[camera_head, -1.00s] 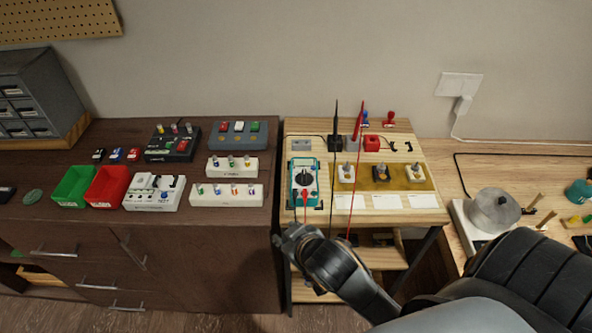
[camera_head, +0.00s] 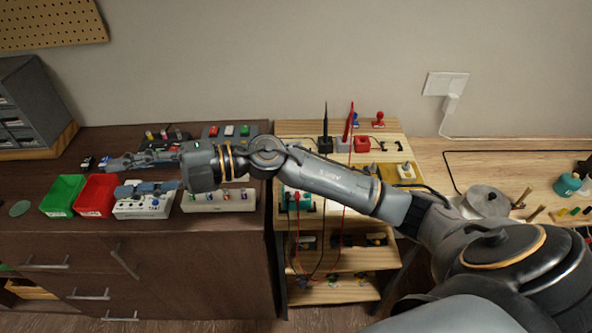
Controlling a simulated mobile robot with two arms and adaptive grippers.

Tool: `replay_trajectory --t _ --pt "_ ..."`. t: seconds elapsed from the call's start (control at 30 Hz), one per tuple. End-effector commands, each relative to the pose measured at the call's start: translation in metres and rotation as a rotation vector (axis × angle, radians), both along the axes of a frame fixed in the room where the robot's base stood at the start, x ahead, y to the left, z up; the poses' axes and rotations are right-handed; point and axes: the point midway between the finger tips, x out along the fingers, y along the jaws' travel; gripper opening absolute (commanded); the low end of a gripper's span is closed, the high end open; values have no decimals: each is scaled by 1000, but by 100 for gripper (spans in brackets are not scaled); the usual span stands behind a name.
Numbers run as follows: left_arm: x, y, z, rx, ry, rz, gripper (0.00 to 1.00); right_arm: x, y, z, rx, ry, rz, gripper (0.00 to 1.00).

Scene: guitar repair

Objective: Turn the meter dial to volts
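The teal meter (camera_head: 308,204) sits on the light wooden bench. My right arm crosses in front of it, so only its lower edge shows. Its dial and setting are hidden. Red and black leads run from it. The red probe (camera_head: 350,121) and the black probe (camera_head: 325,125) stand upright behind it. My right gripper (camera_head: 116,177) is far left of the meter, over the dark cabinet. Its two fingers point left, spread apart, with nothing between them. It hovers about the white switch box (camera_head: 145,208). My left gripper is not in view.
A green bin (camera_head: 62,197) and a red bin (camera_head: 96,197) stand left of the white box. A white strip (camera_head: 222,203) with several knobs lies under my arm. A metal pot (camera_head: 484,201) stands at right. A drawer unit (camera_head: 33,115) is at far left.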

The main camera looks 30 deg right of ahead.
Motion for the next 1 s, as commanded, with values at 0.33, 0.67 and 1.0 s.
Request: replay_trajectory --t 0.33,0.67,1.0 --pt "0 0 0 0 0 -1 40 25 -144 -97 -1031 91 189 34" --pt "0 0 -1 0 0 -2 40 31 -321 -74 -1582 445 -17 34" --pt "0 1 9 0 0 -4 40 27 -334 -103 -1618 484 -31 34"
